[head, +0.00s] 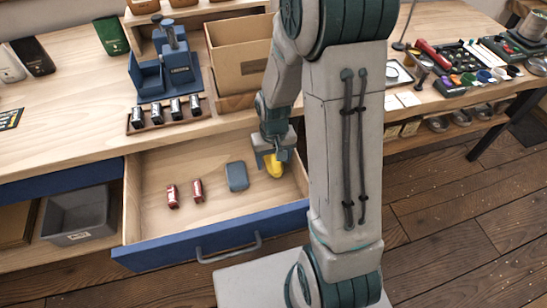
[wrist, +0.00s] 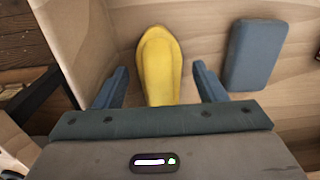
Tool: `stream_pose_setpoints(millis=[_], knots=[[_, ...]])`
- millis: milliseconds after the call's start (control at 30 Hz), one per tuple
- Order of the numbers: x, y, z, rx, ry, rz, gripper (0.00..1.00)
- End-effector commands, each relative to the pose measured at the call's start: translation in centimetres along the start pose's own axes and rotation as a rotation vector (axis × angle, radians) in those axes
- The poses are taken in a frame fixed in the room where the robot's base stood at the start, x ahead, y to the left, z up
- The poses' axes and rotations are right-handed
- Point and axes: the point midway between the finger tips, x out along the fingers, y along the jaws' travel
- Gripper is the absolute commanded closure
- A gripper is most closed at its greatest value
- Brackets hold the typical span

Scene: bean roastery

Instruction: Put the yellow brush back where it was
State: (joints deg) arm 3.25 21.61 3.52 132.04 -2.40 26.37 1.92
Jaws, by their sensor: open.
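The yellow brush (head: 274,165) lies in the open drawer (head: 215,211), near its right side wall. My gripper (head: 270,161) reaches down into the drawer at the brush. In the wrist view the brush (wrist: 158,65) lies between the two open fingers of my gripper (wrist: 160,88), with a gap on each side. The lower end of the brush is hidden behind the gripper body. I cannot tell exactly how high the fingertips are above the drawer floor.
A blue-grey block (head: 237,176) lies left of the brush, and two red cans (head: 197,190) lie further left. The drawer's right wall (wrist: 75,38) is close to my gripper. A cardboard box (head: 238,55) stands on the counter behind.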

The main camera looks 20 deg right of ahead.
Motion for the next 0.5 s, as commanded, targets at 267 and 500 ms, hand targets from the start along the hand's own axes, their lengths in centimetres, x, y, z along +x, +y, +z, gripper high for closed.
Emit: stream_pose_setpoints(millis=[267, 500], knots=[[-3.4, 0.0, -0.1, 0.0, 0.007, 0.001, 0.36], [-8.5, 0.0, -0.1, 0.001, 0.006, 0.0, 0.36]])
